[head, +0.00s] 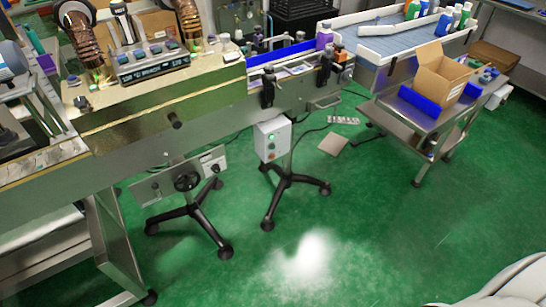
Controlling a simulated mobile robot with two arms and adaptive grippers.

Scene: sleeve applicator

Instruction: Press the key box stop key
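A pale grey box (264,142) with a few small round keys on its front hangs below the conveyor, above a black-footed stand. One key looks green and a lower one reddish; they are too small for me to read any labels. A grey control panel (151,66) with dark displays and several coloured keys sits on top of the machine housing at the upper left. I cannot tell for sure which of the two is the key box.
A conveyor with a blue side strip (283,53) carries a purple bottle (324,36). A steel cart (408,115) with an open cardboard box (440,79) stands at the right. A black handwheel (187,177) sits low on the machine. The green floor (370,220) in front is clear.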

